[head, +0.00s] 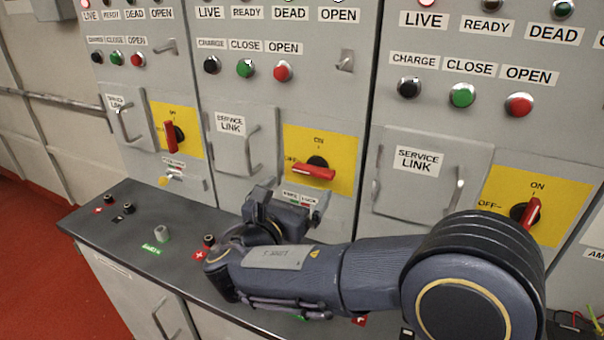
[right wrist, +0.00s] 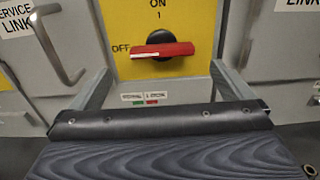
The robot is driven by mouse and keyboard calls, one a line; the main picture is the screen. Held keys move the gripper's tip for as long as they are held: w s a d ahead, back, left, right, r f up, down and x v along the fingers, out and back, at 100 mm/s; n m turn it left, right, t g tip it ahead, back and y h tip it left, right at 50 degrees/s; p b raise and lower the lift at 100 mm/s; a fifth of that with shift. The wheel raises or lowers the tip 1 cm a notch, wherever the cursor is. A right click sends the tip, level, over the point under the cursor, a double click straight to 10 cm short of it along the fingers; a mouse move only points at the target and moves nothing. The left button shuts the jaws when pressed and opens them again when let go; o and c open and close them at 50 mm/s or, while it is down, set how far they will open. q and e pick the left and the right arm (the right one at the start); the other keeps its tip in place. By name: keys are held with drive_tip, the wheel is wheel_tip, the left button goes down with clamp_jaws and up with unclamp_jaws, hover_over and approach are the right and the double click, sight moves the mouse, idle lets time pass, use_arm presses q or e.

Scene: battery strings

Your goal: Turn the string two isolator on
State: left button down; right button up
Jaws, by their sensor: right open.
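The middle panel's isolator has a red handle (head: 315,173) on a yellow plate (head: 345,150) marked ON at the top and OFF at the left. The handle lies roughly horizontal, in line with OFF. In the right wrist view the red handle (right wrist: 163,50) is also horizontal, ahead of the fingers. My right gripper (head: 282,205) is just below and in front of this isolator. The right gripper (right wrist: 161,82) is open and empty, with a finger on each side of the yellow plate's lower part. I cannot see contact with the handle. My left gripper is not in view.
The left isolator (head: 171,137) and right isolator (head: 531,212) have near-upright red handles. A service link door handle (head: 252,150) projects left of the middle isolator. A dark shelf (head: 130,245) with terminals runs below the panels. My right arm covers part of it.

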sight(312, 175)
drive_tip(key=p+x, duration=0.1)
drive_tip(key=x, duration=0.5)
drive_tip(key=shift+w+d, duration=0.15)
drive_tip(key=c, duration=0.8)
drive_tip(key=shift+f+m+b, duration=0.2)
drive_tip(key=shift+m+b, duration=0.3)
drive_tip(key=shift+b, duration=0.35)
drive_tip(key=shift+m+b, duration=8.5)
drive_tip(key=shift+b, duration=1.05)
